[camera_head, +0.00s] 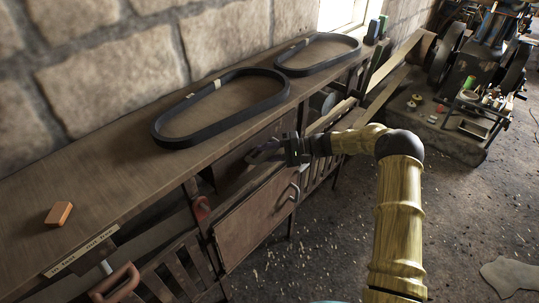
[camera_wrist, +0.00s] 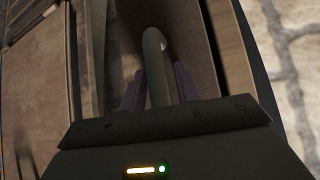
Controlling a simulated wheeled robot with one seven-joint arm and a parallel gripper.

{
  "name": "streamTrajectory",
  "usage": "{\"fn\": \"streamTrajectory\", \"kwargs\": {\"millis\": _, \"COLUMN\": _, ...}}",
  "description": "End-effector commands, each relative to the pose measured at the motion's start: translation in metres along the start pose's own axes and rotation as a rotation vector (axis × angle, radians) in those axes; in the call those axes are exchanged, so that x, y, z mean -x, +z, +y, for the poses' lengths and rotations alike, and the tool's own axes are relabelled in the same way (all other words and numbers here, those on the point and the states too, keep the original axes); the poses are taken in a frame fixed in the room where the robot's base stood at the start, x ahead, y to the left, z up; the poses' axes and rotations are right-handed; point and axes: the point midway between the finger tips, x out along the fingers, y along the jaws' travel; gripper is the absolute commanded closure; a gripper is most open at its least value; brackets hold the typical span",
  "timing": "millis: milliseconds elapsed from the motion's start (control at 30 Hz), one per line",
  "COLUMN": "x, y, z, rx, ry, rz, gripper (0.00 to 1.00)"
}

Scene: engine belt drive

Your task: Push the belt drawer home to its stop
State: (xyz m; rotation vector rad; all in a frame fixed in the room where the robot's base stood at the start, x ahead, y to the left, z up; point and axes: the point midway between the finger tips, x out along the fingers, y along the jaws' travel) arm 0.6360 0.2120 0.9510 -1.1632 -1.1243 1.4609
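The bench (camera_head: 150,180) has a dark drawer front (camera_head: 232,163) under its top, near the middle of the head view. My gripper (camera_head: 268,152) is in front of it with its fingers pointing left toward the bench. In the wrist view a curved grey-green bar handle (camera_wrist: 155,68) stands between the two purplish fingers of my gripper (camera_wrist: 160,88). The fingers are apart, with a thin dark gap at the right of the bar. Contact with the bar is not clear. My gripper and arm partly hide the drawer, and how far it stands out cannot be told.
Two black belts (camera_head: 170,136) (camera_head: 291,71) and an orange block (camera_head: 59,213) lie on the bench top. A cabinet door (camera_head: 252,225) with a handle is below the drawer. An engine (camera_head: 480,75) stands at the back right. The floor (camera_head: 320,245) in front is open.

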Motion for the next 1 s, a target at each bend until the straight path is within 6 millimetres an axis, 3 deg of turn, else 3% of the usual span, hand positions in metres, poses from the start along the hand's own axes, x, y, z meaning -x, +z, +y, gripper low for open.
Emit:
{"fn": "streamTrajectory", "kwargs": {"millis": 367, "x": -0.001, "y": 0.002, "z": 0.001, "rx": -0.002, "ry": -0.001, "rz": -0.009, "gripper": 0.6}}
{"fn": "streamTrajectory", "kwargs": {"millis": 533, "x": 0.01, "y": 0.002, "z": 0.002, "rx": -0.002, "ry": -0.001, "rz": -0.006, "gripper": 0.6}}
{"fn": "streamTrajectory", "kwargs": {"millis": 1000, "x": 0.096, "y": 0.001, "z": 0.004, "rx": -0.001, "ry": 0.0, "rz": -0.001, "gripper": 0.6}}
